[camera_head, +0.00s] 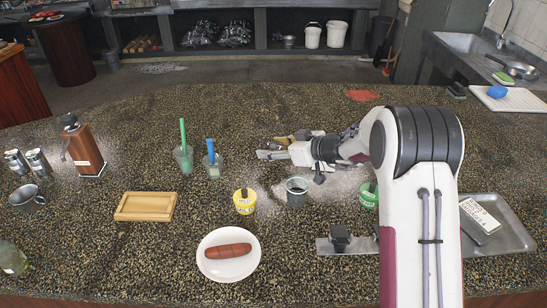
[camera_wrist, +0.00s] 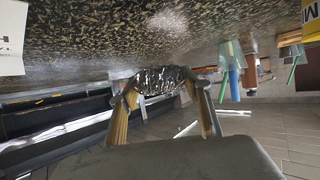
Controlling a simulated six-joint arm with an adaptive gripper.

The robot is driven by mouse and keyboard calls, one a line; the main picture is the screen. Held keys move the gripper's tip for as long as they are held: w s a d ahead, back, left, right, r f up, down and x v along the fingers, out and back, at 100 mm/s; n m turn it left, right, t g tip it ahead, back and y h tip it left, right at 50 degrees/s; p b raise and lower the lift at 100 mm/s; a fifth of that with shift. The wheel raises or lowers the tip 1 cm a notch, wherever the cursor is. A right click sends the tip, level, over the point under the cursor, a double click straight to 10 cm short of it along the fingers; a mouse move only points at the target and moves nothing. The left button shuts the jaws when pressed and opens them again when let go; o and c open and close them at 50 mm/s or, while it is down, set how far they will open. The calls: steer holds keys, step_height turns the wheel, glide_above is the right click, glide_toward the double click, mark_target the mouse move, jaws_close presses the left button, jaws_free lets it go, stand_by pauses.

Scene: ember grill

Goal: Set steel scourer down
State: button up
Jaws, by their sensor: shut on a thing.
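The steel scourer (camera_wrist: 160,80), a shiny crinkled silver pad, sits between the two fingers of my gripper (camera_wrist: 160,92) in the wrist view. The fingers with yellowish pads press on it from both sides. In the head view my gripper (camera_head: 277,147) is low over the back middle of the speckled counter (camera_head: 240,115), right of two cups. The scourer cannot be clearly made out there. The wrist view is upside down, with the counter above; I cannot tell whether the scourer touches it.
Cups with a green handle (camera_head: 183,158) and blue handle (camera_head: 212,165) stand left of my gripper. A grey cup (camera_head: 296,191), yellow tub (camera_head: 244,200) and sausage plate (camera_head: 229,272) are nearer. Bare counter lies behind my gripper. A red patch (camera_head: 362,96) lies at the back.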

mark_target(273, 164)
steer(key=shift+f, duration=1.85)
steer(key=shift+f, duration=0.1)
steer(key=o, duration=0.8)
steer(key=shift+o, duration=0.2)
steer(key=shift+s+d+r, duration=0.25)
steer(key=shift+d+r, duration=0.1)
steer(key=shift+d, duration=0.05)
steer(key=shift+v, duration=3.25)
steer(key=shift+s, duration=0.1)
